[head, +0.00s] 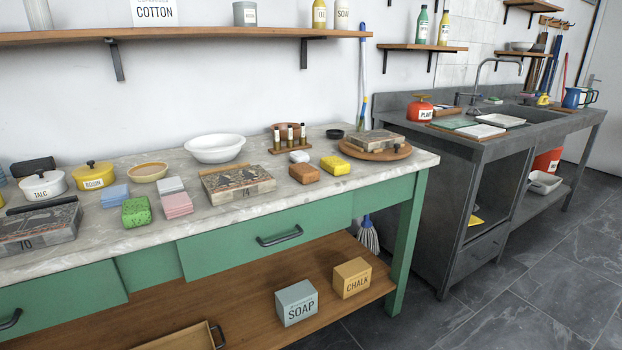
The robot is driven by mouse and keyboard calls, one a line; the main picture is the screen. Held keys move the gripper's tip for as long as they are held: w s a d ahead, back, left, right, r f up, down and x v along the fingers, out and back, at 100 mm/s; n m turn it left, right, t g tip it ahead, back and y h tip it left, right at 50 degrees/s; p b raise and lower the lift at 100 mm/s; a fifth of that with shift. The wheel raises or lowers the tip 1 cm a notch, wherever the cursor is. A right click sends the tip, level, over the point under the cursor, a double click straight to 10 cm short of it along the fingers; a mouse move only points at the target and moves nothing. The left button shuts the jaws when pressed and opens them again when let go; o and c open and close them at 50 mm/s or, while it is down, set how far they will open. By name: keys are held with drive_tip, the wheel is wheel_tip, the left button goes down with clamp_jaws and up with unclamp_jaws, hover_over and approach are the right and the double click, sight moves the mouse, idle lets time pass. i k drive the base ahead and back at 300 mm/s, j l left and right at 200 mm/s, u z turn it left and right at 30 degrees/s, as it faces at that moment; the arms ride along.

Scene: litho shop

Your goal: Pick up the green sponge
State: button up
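The green sponge (136,212) lies on the pale stone top of the green bench (255,209), left of the picture's middle and close to the front edge. It is a bright green, speckled block. A blue sponge-like block (115,196) lies just behind and left of it. A pink stack (178,205) is close on its right. My gripper is not in the head view.
Litho stones (38,228) and (237,184) flank the sponge along the bench. A talc pot (43,185), rosin pot (94,176) and tan bowl (147,172) stand behind. A shelf (190,34) overhangs the bench. Grey floor (530,290) is clear at right.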

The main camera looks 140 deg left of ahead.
sight(135, 212)
drive_tip(key=u, duration=3.7)
drive_tip(key=l+u, duration=0.45)
drive_tip(key=i+l+u, duration=0.1)
drive_tip(key=l+u, duration=0.15)
drive_tip(key=u, duration=0.2)
drive_tip(key=l+u, duration=0.45)
drive_tip(key=k+l, duration=0.15)
drive_tip(key=l, duration=0.2)
